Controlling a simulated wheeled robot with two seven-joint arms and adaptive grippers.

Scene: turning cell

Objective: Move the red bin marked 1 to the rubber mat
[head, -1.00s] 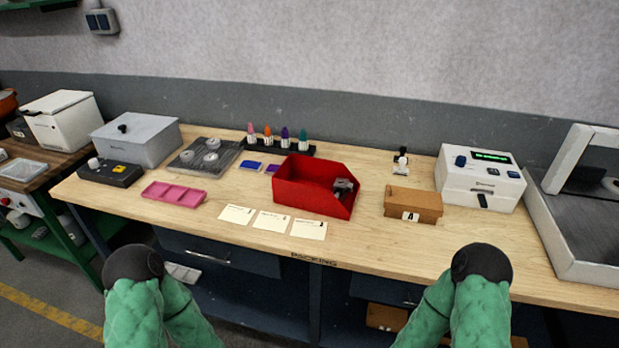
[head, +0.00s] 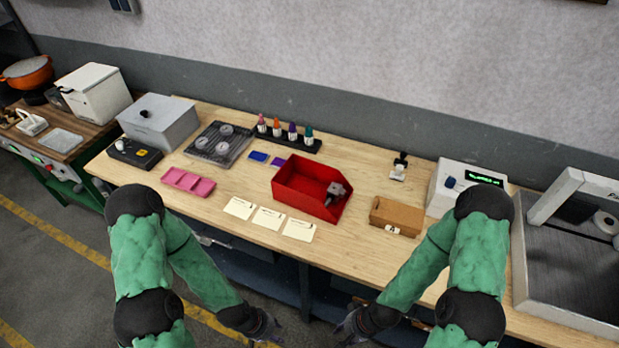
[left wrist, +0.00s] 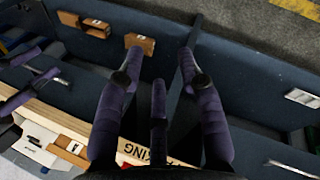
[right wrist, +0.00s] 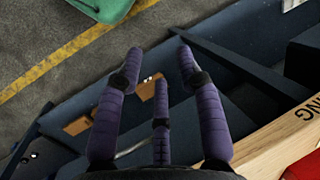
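I cannot pick out a rubber mat. My left gripper (head: 268,333) and right gripper (head: 347,330) hang low in front of the bench, below and apart from the bin. In the wrist views, the fingers of the left gripper (left wrist: 158,85) and right gripper (right wrist: 158,85) are spread and empty.
White cards (head: 268,218) lie before the bin. A pink tray (head: 188,182) and a grey plate with discs (head: 219,145) stand left. A bottle rack (head: 290,138) is behind.

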